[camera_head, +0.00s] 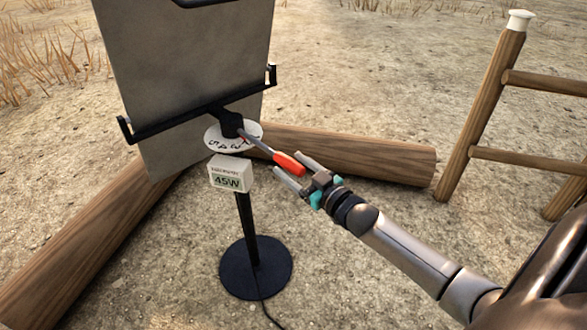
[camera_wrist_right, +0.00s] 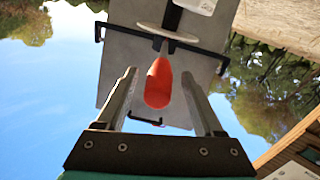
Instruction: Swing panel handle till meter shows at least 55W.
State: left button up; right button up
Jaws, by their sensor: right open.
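The grey panel (camera_head: 185,75) stands tilted in a black bracket on a stand. A handle (camera_head: 288,162) with a red grip sticks out from the pivot toward the lower right, over a white numbered dial (camera_head: 220,140). The meter (camera_head: 230,173) below reads 45W. My right gripper (camera_head: 292,170) is open, with its fingers on either side of the red grip. In the right wrist view the red grip (camera_wrist_right: 158,84) lies between the two spread fingers, with gaps visible at both sides. The panel's back (camera_wrist_right: 135,70) shows behind it. My left gripper is not in view.
The stand's round black base (camera_head: 255,268) rests on dry ground, with a cable running toward the front. Logs lie behind (camera_head: 350,152) and at the left (camera_head: 85,250). A wooden rail frame (camera_head: 485,105) stands at the right. The ground between is clear.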

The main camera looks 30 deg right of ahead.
grip_shut()
dwell(0.6)
dwell(0.8)
